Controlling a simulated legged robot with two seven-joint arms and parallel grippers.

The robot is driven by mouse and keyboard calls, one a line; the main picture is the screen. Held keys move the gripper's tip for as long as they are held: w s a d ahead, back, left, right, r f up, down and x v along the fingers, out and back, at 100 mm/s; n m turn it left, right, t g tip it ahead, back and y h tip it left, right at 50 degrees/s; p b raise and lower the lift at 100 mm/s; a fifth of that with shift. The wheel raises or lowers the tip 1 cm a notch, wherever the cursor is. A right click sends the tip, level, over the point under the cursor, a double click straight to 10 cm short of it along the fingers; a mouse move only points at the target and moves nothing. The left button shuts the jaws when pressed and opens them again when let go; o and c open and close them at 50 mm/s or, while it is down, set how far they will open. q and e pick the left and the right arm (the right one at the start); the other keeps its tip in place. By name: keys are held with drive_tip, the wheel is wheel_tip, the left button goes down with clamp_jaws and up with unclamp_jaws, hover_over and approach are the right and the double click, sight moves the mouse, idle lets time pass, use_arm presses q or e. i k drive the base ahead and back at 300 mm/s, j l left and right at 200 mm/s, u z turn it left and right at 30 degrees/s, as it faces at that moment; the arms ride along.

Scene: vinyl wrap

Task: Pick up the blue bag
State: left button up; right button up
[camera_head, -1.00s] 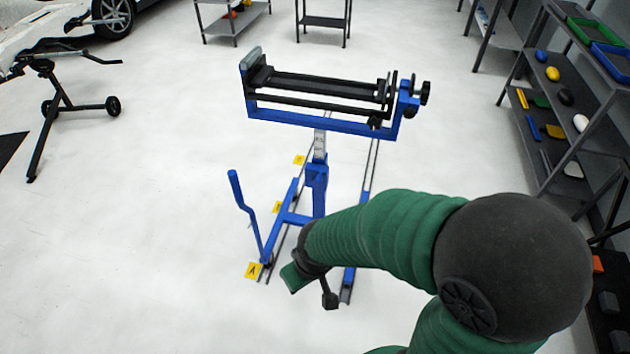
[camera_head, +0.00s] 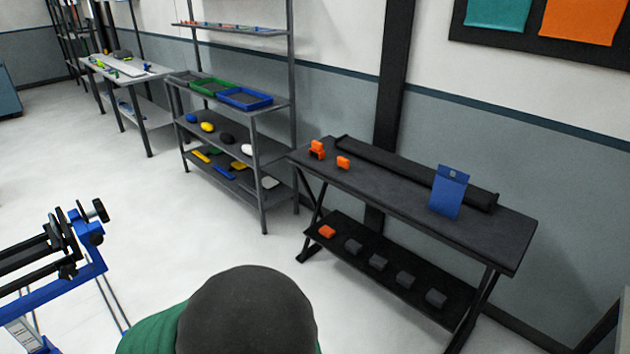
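The blue bag (camera_head: 449,191) is a flat blue pouch with a small pale mark near its top. It stands upright, slightly tilted, on the dark table (camera_head: 400,198) at the right. It rests in front of a long black roll (camera_head: 385,165) lying along the table's back edge. Neither of my grippers is in view.
Orange items (camera_head: 317,148) sit on the table's left end. Its lower shelf (camera_head: 345,261) holds an orange block and several dark blocks. A shelf rack (camera_head: 263,200) with trays stands left of the table. The blue wrapping stand (camera_head: 60,285) is at lower left. White floor lies between.

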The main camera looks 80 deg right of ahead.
sight(448, 193)
drive_tip(key=z, duration=3.65)
drive_tip(key=i+u, duration=0.15)
drive_tip(key=i, duration=0.4)
drive_tip(key=i+l+u, duration=0.1)
drive_tip(key=i, duration=0.45)
drive_tip(key=i+l+u, duration=0.15)
drive_tip(key=i, duration=0.4)
drive_tip(key=i+l+u, duration=0.1)
drive_tip(key=i, duration=0.45)
drive_tip(key=l, duration=0.1)
